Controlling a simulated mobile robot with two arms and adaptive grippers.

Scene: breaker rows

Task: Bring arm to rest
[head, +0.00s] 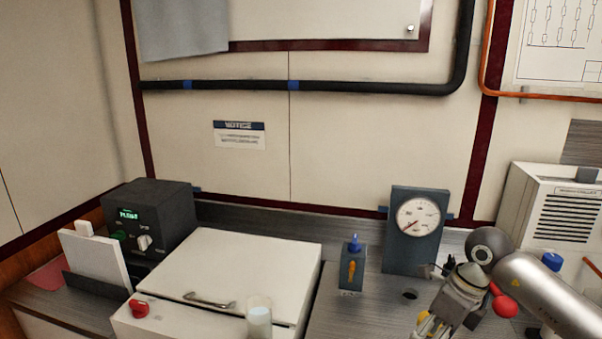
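My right arm comes in from the lower right, with a silver link and a dark round joint. My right gripper (440,318) hangs down-left from it over the right part of the counter. Its fingers are small and partly cut off by the bottom edge, so I cannot tell whether it is open or shut. My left gripper is not in view.
A gauge panel (418,218) stands just behind the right arm. A small box with an orange lever (352,271) stands left of it. A white lidded unit (245,262), a glass (259,318) and a dark control box (150,215) are further left. A vented white unit (550,215) is at right.

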